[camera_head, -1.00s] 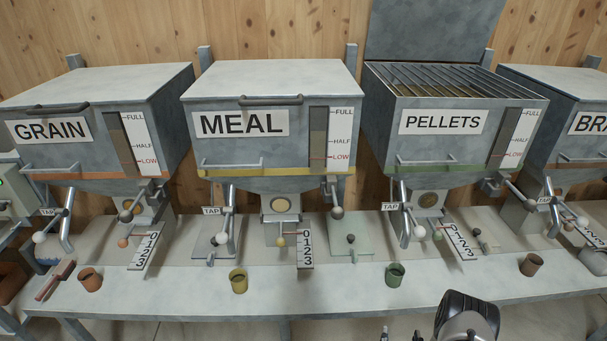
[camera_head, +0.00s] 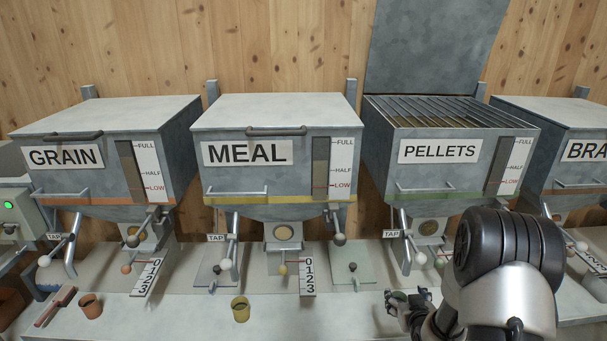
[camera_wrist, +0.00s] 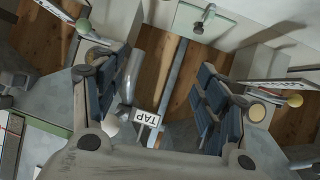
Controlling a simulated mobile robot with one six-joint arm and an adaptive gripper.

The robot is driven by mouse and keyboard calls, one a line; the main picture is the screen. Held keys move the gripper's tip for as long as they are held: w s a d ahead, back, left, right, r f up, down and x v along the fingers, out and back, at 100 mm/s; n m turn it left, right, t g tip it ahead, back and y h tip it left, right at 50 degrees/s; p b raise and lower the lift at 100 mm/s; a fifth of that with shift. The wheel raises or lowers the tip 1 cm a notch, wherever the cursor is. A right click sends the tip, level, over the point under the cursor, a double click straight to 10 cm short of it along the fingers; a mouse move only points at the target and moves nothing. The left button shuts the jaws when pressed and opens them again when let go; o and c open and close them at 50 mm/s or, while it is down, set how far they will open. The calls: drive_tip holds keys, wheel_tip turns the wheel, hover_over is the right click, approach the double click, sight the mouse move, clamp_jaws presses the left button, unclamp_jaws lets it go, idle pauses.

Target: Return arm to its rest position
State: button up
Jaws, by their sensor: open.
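My gripper (camera_head: 402,308) is at the lower right of the head view, in front of the PELLETS bin (camera_head: 439,150) and above the bench's front part. My arm rises to its right. In the wrist view the two dark padded fingers of my gripper (camera_wrist: 160,95) stand wide apart with nothing held between them. A TAP label (camera_wrist: 150,130) shows upside down behind the gap, beside a grey pipe. In the head view my gripper and arm hide much of the bench below the PELLETS bin, where a bit of green shows behind the fingers.
The MEAL bin (camera_head: 245,151) and GRAIN bin (camera_head: 64,157) stand to the left, lids shut. The PELLETS lid (camera_head: 424,45) is raised above a grate. Tap levers, numbered slides and cups, including a yellow cup (camera_head: 240,309), line the bench. A BRAN-side bin (camera_head: 590,150) is partly cut off.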

drive_tip(key=s+a+r+g, duration=0.25)
drive_tip(key=s+r, duration=0.25)
drive_tip(key=r, duration=0.5)
drive_tip(key=s+a+r+g, duration=0.1)
drive_tip(key=s+a+r, duration=0.35)
drive_tip(key=r, duration=0.45)
drive_tip(key=s+a+r+g, duration=0.2)
drive_tip(key=s+a+r, duration=0.1)
drive_tip(key=s, duration=1)
drive_tip(key=s+a+r+g+y, duration=0.1)
drive_tip(key=s+a+r, duration=0.3)
drive_tip(key=s, duration=0.9)
drive_tip(key=shift+s+a+g, duration=0.2)
drive_tip(key=shift+a+g, duration=0.05)
drive_tip(key=shift+g, duration=0.2)
drive_tip(key=shift+c, duration=0.3)
